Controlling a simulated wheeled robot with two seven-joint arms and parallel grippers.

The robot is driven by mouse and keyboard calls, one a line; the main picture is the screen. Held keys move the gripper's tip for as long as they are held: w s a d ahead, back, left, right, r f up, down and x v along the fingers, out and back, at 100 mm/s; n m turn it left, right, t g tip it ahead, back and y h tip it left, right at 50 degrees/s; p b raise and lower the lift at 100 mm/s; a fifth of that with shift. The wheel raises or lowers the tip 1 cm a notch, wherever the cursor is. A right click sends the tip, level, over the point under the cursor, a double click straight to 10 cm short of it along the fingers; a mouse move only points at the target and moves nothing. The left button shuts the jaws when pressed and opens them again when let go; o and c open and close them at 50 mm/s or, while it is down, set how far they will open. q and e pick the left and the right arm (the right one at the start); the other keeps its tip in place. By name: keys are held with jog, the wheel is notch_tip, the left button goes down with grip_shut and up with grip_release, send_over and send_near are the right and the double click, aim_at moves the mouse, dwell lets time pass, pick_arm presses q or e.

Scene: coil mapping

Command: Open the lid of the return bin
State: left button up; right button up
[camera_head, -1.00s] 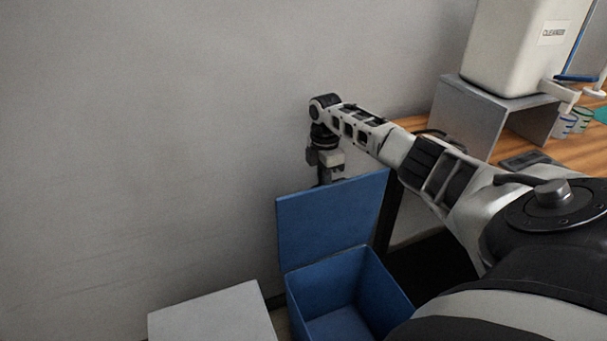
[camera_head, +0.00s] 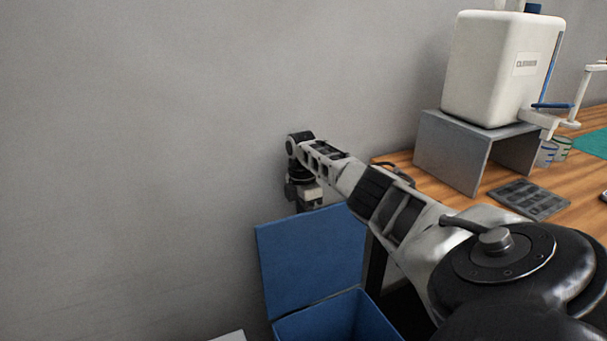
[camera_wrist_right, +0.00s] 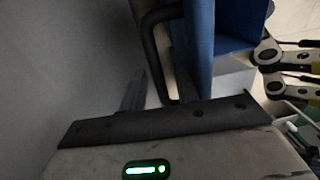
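The blue return bin (camera_head: 340,322) stands at the bottom of the head view, partly cut off. Its blue lid (camera_head: 312,258) stands open, upright and leaning against nothing I can see. My right arm reaches over from the right, with its wrist just behind the lid's top edge. In the head view the lid hides the right gripper. In the right wrist view the lid (camera_wrist_right: 201,45) is close, with a black curved handle (camera_wrist_right: 153,45) beside it. A dark finger (camera_wrist_right: 134,92) shows near the handle; whether the gripper grips it is unclear. My left gripper is not visible.
A grey wall (camera_head: 130,150) is close behind the lid and wrist. A wooden table (camera_head: 420,185) at right holds a grey stand (camera_head: 449,155), a white cleaner dispenser (camera_head: 495,75) and a dark tray (camera_head: 530,199). A pale box edge (camera_head: 230,336) shows left of the bin.

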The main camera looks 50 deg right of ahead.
jog(key=shift+d, duration=0.1)
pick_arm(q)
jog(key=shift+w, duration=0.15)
pick_arm(e)
jog(key=shift+r, duration=0.25)
jog(key=shift+w+d+r, duration=0.1)
jog(key=shift+w+r, duration=0.05)
jog(key=shift+r, duration=0.35)
pick_arm(q)
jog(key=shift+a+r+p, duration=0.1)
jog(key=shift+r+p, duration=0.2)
jog(key=shift+p, duration=0.45)
pick_arm(e)
notch_tip(320, 180, up, 15)
jog(key=shift+w+d+f, duration=0.15)
jog(key=shift+w, duration=0.25)
